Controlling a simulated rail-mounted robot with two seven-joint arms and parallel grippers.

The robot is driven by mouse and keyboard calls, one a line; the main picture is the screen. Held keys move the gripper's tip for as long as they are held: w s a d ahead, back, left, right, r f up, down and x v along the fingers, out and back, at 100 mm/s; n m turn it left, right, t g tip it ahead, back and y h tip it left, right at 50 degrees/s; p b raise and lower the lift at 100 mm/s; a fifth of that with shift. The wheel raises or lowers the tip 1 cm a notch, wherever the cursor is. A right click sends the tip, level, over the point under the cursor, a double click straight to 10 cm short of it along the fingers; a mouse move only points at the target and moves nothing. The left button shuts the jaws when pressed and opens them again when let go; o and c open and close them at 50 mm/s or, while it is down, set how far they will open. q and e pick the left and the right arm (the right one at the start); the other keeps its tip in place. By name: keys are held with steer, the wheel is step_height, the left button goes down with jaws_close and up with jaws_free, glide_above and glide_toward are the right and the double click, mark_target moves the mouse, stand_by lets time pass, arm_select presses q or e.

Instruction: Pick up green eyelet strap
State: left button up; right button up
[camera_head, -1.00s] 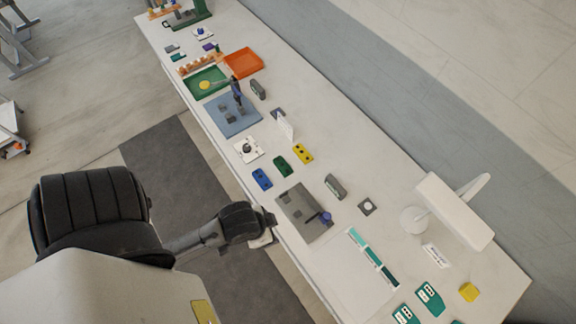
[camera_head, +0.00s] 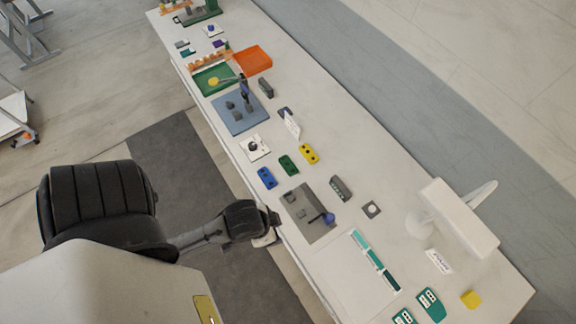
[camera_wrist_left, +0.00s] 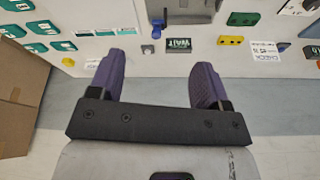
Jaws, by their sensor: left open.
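The green eyelet strap (camera_head: 288,165) lies flat on the white bench in the head view, between a blue strap (camera_head: 266,178) and a yellow strap (camera_head: 309,153). In the left wrist view the green strap (camera_wrist_left: 243,18) is near the top, right of centre, beyond the yellow strap (camera_wrist_left: 230,40). My left gripper (camera_wrist_left: 157,75) is open, with its purple fingers apart and nothing between them. In the head view my left gripper (camera_head: 268,232) is by the bench's near edge, apart from the strap. My right gripper is out of view.
A grey plate (camera_head: 307,213) with a blue-knobbed lever lies near the green strap. A small white sign (camera_head: 292,124) stands behind the straps.

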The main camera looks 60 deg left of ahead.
arm_select(q)
steer(key=shift+o, duration=1.1)
steer(key=shift+a, duration=0.1)
